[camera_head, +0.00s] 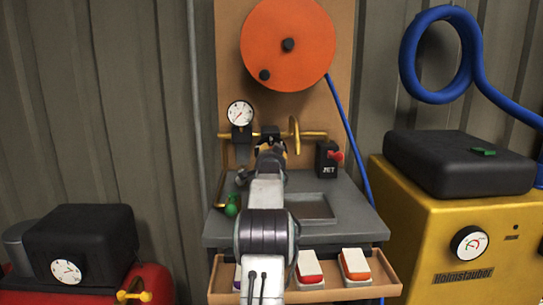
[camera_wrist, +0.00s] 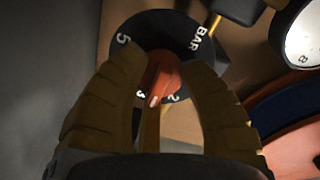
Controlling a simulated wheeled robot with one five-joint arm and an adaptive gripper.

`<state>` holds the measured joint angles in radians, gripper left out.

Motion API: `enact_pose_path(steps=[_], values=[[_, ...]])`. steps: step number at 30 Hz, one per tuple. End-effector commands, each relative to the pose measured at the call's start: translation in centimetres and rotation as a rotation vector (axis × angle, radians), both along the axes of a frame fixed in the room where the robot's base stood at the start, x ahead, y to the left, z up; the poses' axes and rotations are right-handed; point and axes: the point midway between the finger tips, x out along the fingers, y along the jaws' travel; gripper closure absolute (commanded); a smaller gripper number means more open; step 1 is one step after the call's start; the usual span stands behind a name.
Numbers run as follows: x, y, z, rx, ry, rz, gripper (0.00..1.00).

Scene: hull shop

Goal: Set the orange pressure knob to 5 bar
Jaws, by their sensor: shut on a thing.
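The orange pressure knob (camera_wrist: 162,76) sits on a black round dial (camera_wrist: 150,28) marked BAR, with 5, 3 and 2 legible. Its white pointer mark lies between the 3 and the 2, and the 5 is at the dial's left. My gripper (camera_wrist: 160,80) is shut on the knob, one finger on each side, and the fingers cover part of the dial. In the head view my gripper (camera_head: 269,150) is at the panel above the grey bench, and my arm hides the knob there.
A white gauge (camera_head: 240,113) is on the brass pipe left of my gripper; a black JET box with a red knob (camera_head: 336,155) is to the right. A green handle (camera_head: 232,204) is at the bench's left. An orange disc (camera_head: 288,45) is above.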

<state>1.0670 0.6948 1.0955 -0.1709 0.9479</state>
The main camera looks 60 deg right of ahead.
Motion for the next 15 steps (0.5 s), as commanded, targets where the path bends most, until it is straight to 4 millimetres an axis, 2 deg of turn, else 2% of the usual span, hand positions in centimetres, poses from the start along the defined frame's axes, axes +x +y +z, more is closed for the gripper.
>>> enact_pose_path(steps=[2,3,11,15], values=[[0.13,0.1,0.49,-0.01,-0.005,0.002,0.94],[0.13,0.1,0.47,-0.01,-0.004,0.003,0.57],[0.08,0.06,0.22,-0.005,-0.002,0.001,0.34],[0.05,0.03,0.15,-0.003,-0.001,0.001,0.34]])
